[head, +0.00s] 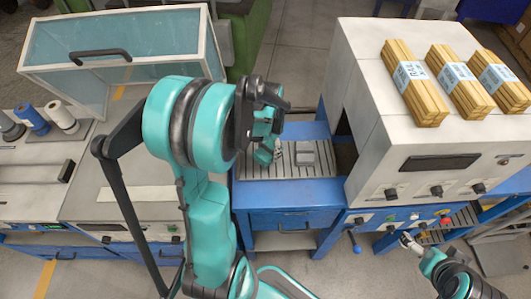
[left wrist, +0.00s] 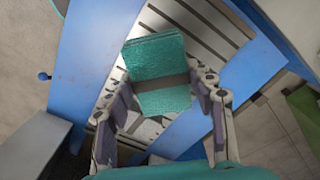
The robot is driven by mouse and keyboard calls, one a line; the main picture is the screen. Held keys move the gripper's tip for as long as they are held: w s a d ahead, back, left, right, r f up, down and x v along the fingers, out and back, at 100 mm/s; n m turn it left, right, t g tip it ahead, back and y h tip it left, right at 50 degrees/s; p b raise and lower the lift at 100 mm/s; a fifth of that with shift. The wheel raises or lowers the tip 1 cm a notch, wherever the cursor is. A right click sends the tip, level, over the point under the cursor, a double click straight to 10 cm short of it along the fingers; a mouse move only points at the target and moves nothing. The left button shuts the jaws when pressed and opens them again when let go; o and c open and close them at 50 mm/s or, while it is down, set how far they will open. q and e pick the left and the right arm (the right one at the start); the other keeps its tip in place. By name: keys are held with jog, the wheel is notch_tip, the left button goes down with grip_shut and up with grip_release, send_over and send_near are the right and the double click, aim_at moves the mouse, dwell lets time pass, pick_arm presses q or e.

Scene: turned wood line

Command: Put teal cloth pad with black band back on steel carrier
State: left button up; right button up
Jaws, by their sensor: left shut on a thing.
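The teal cloth pad (left wrist: 155,57) is between the fingers of my left gripper (left wrist: 163,88) in the left wrist view, with a dull dark band across its middle. In the head view this gripper (head: 273,151) is over the left part of a slatted steel plate (head: 255,171) on a blue stand, and some teal shows at its tip. A small grey block-like piece (head: 306,154) sits on the plate just right of the gripper. I cannot tell whether it or the plate is the steel carrier. My right gripper (head: 408,241) is low at the right, its opening too small to judge.
A large grey machine (head: 375,120) with wrapped wood bundles (head: 413,83) on top stands right of the plate. A glass-fronted hood (head: 118,55) and spools (head: 60,115) are at the left. The blue stand (head: 285,219) has a drawer. Grey floor is open in front.

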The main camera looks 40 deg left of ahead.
aim_at(264, 146)
pick_arm(q)
jog(key=a+f, duration=0.1)
jog(key=w+a+f, duration=0.1)
jog(key=a, duration=0.1)
jog(key=shift+w, duration=0.2)
notch_tip(264, 146, down, 4)
jog(key=shift+b, duration=0.8)
jog(key=shift+d+r, duration=0.1)
jog(key=o, duration=1.1)
jog(key=shift+f, duration=0.2)
jog(key=shift+r, duration=0.15)
